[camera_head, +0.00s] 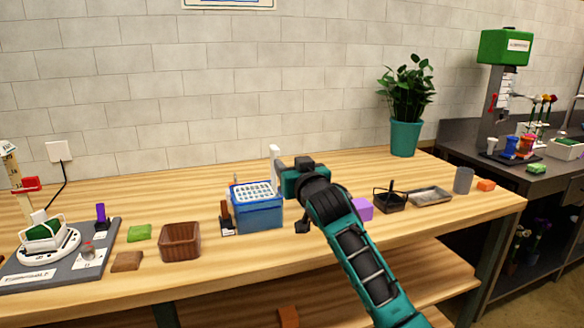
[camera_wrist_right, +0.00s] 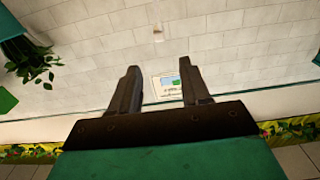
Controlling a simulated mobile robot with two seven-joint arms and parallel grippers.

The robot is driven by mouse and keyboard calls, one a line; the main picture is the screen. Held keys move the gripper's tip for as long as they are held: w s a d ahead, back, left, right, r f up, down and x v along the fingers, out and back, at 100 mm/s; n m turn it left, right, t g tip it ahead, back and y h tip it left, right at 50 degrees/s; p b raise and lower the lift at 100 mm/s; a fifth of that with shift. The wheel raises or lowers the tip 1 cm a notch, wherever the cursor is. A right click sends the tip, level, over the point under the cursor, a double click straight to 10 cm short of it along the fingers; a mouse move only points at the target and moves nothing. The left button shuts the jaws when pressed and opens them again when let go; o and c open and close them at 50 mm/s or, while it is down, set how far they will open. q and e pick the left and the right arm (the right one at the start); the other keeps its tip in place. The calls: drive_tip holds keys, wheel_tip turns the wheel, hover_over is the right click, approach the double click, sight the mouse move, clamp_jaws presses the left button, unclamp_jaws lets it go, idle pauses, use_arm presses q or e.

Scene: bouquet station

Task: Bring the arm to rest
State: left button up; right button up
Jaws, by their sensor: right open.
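My right arm, teal and black, reaches up over the wooden table (camera_head: 330,255) from the lower right in the head view. Its gripper (camera_head: 290,205) is above the table, in front of and to the right of a blue box with a white perforated top (camera_head: 257,208). In the right wrist view the two dark fingers (camera_wrist_right: 158,85) stand apart with nothing between them, facing the tiled wall. The fingertips are hard to make out in the head view. My left gripper is not in view.
Left are a device on a grey board (camera_head: 60,262), a green sponge (camera_head: 139,233) and a brown basket (camera_head: 180,241). Right are a purple block (camera_head: 362,209), a black caddy (camera_head: 390,200), a tray (camera_head: 430,196), a grey cup (camera_head: 463,180) and a potted plant (camera_head: 405,135).

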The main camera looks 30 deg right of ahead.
drive_tip(key=shift+s, duration=0.1)
idle(0.5)
drive_tip(key=s+a+f, duration=0.1)
drive_tip(key=f, duration=0.3)
drive_tip(key=s+a+f+n+g+y, duration=0.1)
drive_tip(key=a+f, duration=0.1)
drive_tip(key=f, duration=0.2)
drive_tip(key=s+a+f+n+y, duration=0.1)
drive_tip(key=s+a+f, duration=0.1)
drive_tip(key=f, duration=0.3)
drive_tip(key=shift+a+g, duration=0.1)
drive_tip(key=shift+g, duration=0.2)
drive_tip(key=s+a+f+n+g+y, duration=0.1)
drive_tip(key=s+a+f, duration=0.3)
drive_tip(key=s+f, duration=0.3)
drive_tip(key=s+a+f+n+g+y, duration=0.1)
drive_tip(key=s+a+f+g+y, duration=0.1)
drive_tip(key=s+a+f, duration=0.3)
drive_tip(key=s+a+f+n+g+y, duration=0.1)
drive_tip(key=s+a+f, duration=0.3)
drive_tip(key=s+f, duration=0.7)
drive_tip(key=s+g, duration=0.1)
drive_tip(key=s, duration=0.2)
drive_tip(key=shift+s+a+f, duration=0.2)
drive_tip(key=shift+s+a, duration=0.1)
drive_tip(key=shift+a, duration=0.1)
drive_tip(key=shift+o, duration=0.4)
drive_tip(key=shift+y, duration=0.3)
